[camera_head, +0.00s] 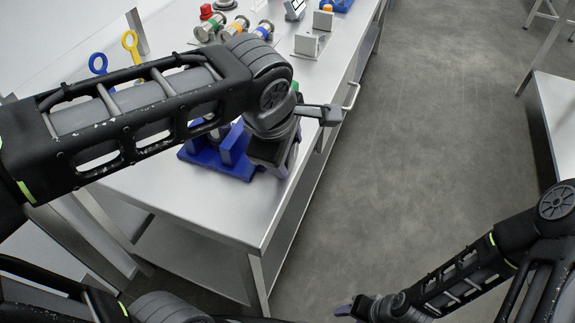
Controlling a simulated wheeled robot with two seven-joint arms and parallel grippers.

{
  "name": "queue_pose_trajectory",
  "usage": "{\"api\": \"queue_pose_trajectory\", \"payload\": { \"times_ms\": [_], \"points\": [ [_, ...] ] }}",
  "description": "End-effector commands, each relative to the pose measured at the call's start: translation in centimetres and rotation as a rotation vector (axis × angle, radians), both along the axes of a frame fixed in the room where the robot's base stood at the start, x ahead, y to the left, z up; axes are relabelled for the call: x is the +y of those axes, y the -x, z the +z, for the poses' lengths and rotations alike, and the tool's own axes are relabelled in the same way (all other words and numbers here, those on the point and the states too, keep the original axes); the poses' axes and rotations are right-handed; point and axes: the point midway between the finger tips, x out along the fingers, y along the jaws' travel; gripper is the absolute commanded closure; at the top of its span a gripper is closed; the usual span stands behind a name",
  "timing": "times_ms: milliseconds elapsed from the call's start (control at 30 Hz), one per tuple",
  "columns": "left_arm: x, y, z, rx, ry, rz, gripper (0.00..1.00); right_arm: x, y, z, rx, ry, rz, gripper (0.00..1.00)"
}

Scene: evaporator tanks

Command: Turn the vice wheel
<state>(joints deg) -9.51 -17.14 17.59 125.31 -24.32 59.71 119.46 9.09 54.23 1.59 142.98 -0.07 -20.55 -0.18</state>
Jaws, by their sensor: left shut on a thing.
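The blue vice (222,153) stands on the near end of the metal workbench, partly covered by my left arm. My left gripper (272,158) points down at the right side of the vice and is shut on the vice wheel. The wheel itself and the fingertips are hidden behind my wrist and gripper body. My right gripper (352,308) hangs low at the bottom of the view, over the floor and away from the bench. Its jaw opening cannot be made out.
The workbench (215,205) has bare room at its near corner. Farther back are a blue ring handle (98,63), a yellow ring handle (131,45), several metal fittings with coloured bands, and a white block (308,45). Open floor (430,130) lies right.

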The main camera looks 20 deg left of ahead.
Motion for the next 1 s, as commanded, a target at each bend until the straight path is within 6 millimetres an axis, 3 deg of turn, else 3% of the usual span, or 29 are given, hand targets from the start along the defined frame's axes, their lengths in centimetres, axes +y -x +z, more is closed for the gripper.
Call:
{"api": "queue_pose_trajectory", "payload": {
  "times_ms": [333, 367, 600, 1000],
  "points": [
    [-0.05, 0.05, 0.08, -0.012, 0.002, 0.0, 0.87, -0.01, -0.02, -0.27, 0.0, 0.0, 0.0, 0.5],
    [-0.05, 0.05, 0.08, -0.012, 0.002, 0.0, 0.45, -0.01, -0.02, -0.27, 0.0, 0.0, 0.0, 0.5],
    [-0.03, 0.05, 0.04, -0.011, 0.001, 0.0, 0.25, 0.0, -0.01, -0.27, 0.0, 0.0, 0.0, 0.5],
    [-0.01, 0.07, 0.03, -0.009, 0.001, 0.0, 0.24, -0.01, -0.01, -0.24, 0.0, 0.0, 0.0, 0.5]
  ]
}}
